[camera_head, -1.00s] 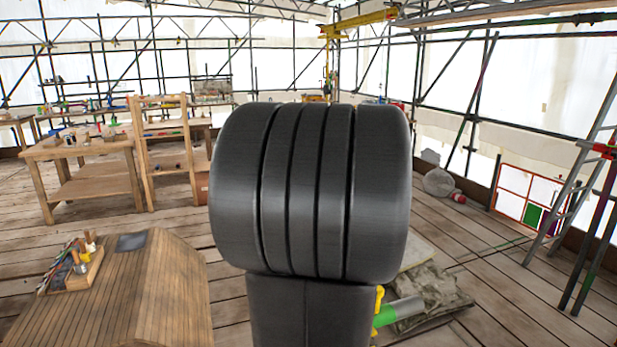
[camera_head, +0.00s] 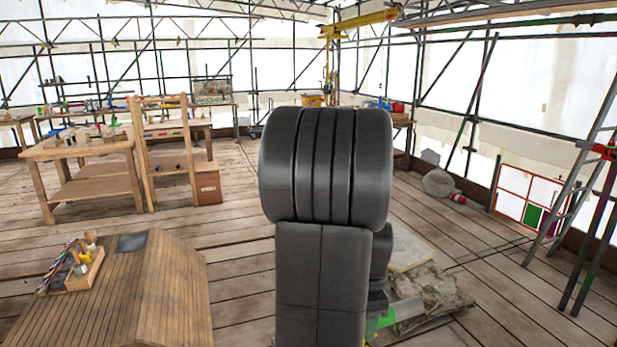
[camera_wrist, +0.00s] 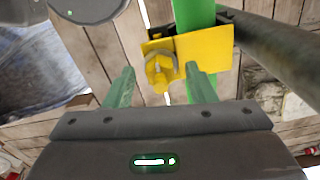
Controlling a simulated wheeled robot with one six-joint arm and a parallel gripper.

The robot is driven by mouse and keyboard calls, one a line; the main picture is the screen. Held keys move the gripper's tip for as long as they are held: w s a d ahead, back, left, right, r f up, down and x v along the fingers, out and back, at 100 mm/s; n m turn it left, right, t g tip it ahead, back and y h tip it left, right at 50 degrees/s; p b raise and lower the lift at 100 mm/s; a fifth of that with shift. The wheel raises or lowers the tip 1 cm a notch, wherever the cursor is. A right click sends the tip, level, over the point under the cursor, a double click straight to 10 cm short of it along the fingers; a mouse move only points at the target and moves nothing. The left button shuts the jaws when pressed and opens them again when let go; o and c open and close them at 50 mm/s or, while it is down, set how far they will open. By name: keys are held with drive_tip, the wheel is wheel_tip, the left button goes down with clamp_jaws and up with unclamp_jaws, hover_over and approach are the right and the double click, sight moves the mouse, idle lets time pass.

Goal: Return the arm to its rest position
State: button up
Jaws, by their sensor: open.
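My arm stands upright in the middle of the head view, its black rounded joint and dark link filling much of the centre. In the wrist view my gripper (camera_wrist: 162,85) shows its two green fingers apart with a gap between them. A yellow clamp plate with a bolt (camera_wrist: 205,52) lies beyond the fingertips, on a green tube (camera_wrist: 193,12). I cannot tell from this view whether the fingers touch the clamp. In the head view the green tube (camera_head: 385,318) shows only in part behind my arm, and my fingers are hidden there.
A wooden sloped-top bench (camera_head: 150,295) with a brush tray (camera_head: 85,272) stands at front left. A wooden table (camera_head: 90,155) is behind it. A crumpled tarp (camera_head: 435,285) lies right of my arm, and scaffold poles (camera_head: 590,215) stand at far right. Plank floor is open between.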

drive_tip(key=n, duration=1.2)
drive_tip(key=shift+r, duration=2.35)
